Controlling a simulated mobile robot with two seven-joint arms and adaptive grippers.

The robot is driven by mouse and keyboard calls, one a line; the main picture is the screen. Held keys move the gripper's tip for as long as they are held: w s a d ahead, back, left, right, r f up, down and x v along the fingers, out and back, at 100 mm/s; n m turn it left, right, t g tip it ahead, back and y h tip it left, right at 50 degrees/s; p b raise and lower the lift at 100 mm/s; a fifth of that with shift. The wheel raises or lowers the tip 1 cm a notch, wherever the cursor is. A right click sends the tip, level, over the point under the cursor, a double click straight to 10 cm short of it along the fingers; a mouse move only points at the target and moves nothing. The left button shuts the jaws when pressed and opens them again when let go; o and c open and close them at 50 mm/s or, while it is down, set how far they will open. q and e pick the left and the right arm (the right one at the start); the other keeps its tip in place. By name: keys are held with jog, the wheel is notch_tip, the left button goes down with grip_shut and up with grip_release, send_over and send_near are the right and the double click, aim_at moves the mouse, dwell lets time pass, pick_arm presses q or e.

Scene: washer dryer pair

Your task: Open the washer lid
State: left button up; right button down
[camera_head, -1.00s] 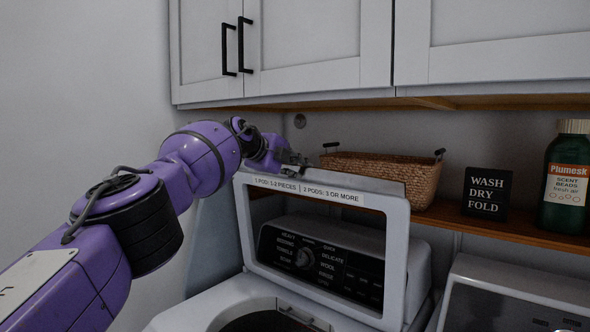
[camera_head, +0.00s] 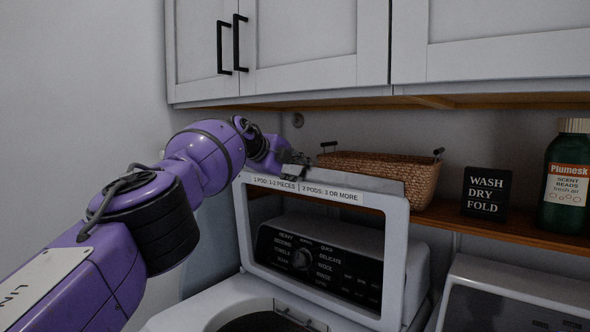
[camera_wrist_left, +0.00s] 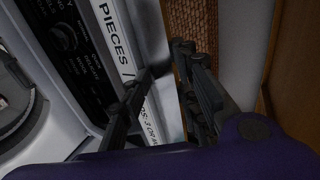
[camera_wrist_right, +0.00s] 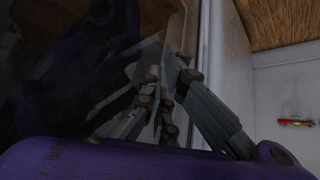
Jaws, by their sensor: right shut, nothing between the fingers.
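The washer lid (camera_head: 397,255) stands raised and nearly upright, its window frame showing the control panel (camera_head: 318,262) behind it. A white label strip (camera_head: 305,188) runs along its top edge. The washer opening (camera_head: 265,322) shows partly below the lid. My right gripper (camera_wrist_right: 168,85) is shut and empty beside a dark reflective surface; it is out of the head view.
A wicker basket (camera_head: 385,172), a black sign (camera_head: 486,192) and a green bottle (camera_head: 566,180) stand on the wooden shelf (camera_head: 470,222) behind the lid. White cabinets (camera_head: 310,45) hang above. The second machine (camera_head: 520,285) stands at the right.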

pick_arm(q)
jog(key=shift+a, duration=0.1)
jog(key=shift+a+r, duration=0.2)
jog(key=shift+r, duration=0.15)
jog(key=shift+s+a+r, duration=0.3)
jog(key=shift+a+r, duration=0.05)
jog(key=shift+s+a+r, duration=0.1)
jog(key=shift+s+a, duration=0.3)
jog(key=shift+s, duration=0.45)
jog(key=v, duration=0.8)
jog(key=shift+s, duration=0.3)
